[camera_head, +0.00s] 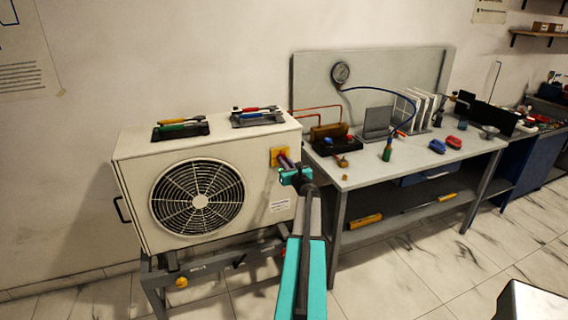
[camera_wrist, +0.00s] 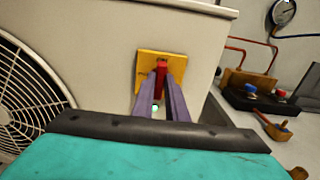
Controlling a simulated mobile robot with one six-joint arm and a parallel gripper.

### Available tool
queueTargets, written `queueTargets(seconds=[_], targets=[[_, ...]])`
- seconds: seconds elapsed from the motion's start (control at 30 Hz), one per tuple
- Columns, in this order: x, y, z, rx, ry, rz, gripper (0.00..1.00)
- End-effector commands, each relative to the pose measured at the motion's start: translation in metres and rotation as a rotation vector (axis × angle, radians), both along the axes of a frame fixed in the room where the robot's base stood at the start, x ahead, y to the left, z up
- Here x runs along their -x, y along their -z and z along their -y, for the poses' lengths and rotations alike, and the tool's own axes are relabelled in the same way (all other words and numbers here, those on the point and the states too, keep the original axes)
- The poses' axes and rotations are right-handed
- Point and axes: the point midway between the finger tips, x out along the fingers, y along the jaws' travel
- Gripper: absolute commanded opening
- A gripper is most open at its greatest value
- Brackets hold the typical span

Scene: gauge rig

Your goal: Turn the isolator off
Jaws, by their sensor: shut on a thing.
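The isolator is a yellow plate (camera_wrist: 147,62) with a red handle (camera_wrist: 161,68) on the side of the white outdoor unit. In the head view the yellow plate (camera_head: 277,156) shows at the unit's right front edge. My gripper (camera_wrist: 164,82) has its two purple fingers on either side of the red handle and is shut on it. In the head view my gripper (camera_head: 287,163) reaches the plate from the front right. The fingers hide part of the handle, and the small lettering on the plate is too blurred to read.
The white unit (camera_head: 140,170) has a round fan grille (camera_head: 198,197) left of the isolator and tools in trays (camera_head: 180,127) on top. A workbench (camera_head: 370,172) with a gauge (camera_head: 340,74), hoses and copper pipes stands close on the right. Floor shows in front.

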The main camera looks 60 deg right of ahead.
Motion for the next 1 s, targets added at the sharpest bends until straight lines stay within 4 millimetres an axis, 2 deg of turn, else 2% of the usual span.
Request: queueTargets(seconds=[0.47, 1.0], targets=[[-0.006, 0.0025, 0.0017, 0.066, -0.009, -0.044, 0.0], [-0.0071, 0.0034, 0.0002, 0.276, -0.007, -0.198, 0.0]])
